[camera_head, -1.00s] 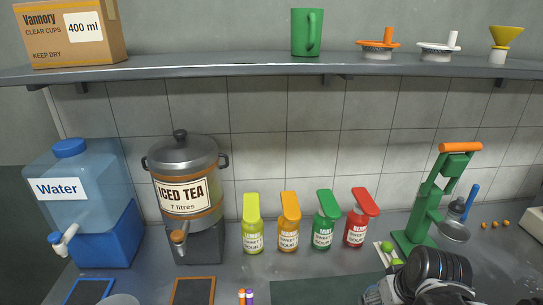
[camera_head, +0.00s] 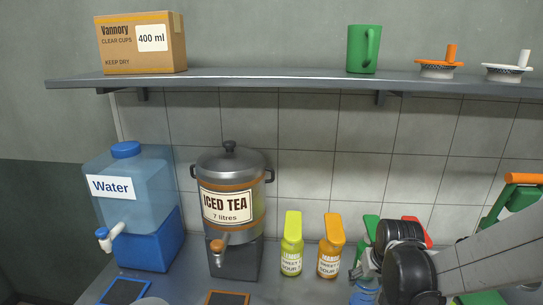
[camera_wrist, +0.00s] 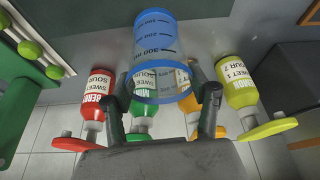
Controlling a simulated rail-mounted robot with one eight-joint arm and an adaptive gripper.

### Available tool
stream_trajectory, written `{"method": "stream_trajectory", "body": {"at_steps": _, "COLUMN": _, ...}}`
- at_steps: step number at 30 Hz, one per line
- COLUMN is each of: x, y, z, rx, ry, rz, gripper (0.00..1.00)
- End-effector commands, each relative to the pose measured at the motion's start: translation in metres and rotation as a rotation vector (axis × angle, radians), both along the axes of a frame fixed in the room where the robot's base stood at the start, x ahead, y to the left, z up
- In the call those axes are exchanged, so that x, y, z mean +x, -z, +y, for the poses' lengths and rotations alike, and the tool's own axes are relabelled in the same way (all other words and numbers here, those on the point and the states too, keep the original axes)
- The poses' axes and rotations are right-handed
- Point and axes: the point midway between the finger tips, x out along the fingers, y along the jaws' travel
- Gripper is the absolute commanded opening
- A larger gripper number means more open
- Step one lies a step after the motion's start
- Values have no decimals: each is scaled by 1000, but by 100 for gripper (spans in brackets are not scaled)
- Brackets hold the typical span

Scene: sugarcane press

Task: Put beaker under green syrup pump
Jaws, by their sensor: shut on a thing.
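The beaker (camera_wrist: 155,45) is clear with a blue rim and dark volume marks. My gripper (camera_wrist: 160,85) is shut on it, one finger on each side, in the wrist view. In the head view a blue bit of the beaker (camera_head: 363,293) shows low beside my arm, which hides the rest. The green syrup pump bottle (camera_wrist: 143,88) is behind the gripper in the wrist view, between the red and orange bottles. In the head view its green top (camera_head: 370,226) shows above my arm. I cannot tell the exact gap between beaker and pump.
The orange pump (camera_head: 330,245) and yellow pump (camera_head: 292,245) stand to the left of the green one, the red pump (camera_wrist: 98,88) on its other side. The iced tea urn (camera_head: 230,210) and water dispenser (camera_head: 135,205) stand farther left. A green press (camera_head: 515,195) is at right.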

Motion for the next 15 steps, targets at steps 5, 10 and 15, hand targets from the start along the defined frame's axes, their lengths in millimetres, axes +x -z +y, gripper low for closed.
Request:
{"method": "stream_trajectory", "body": {"at_steps": 5, "x": 48, "y": 23, "z": 30, "rx": 0, "ry": -22, "rz": -2, "gripper": 24}}
{"method": "stream_trajectory", "body": {"at_steps": 10, "x": 73, "y": 35, "z": 49, "rx": -1, "ry": -31, "rz": -3, "gripper": 24}}
{"method": "stream_trajectory", "body": {"at_steps": 15, "x": 82, "y": 36, "z": 56, "rx": -1, "ry": -30, "rz": -4, "gripper": 24}}
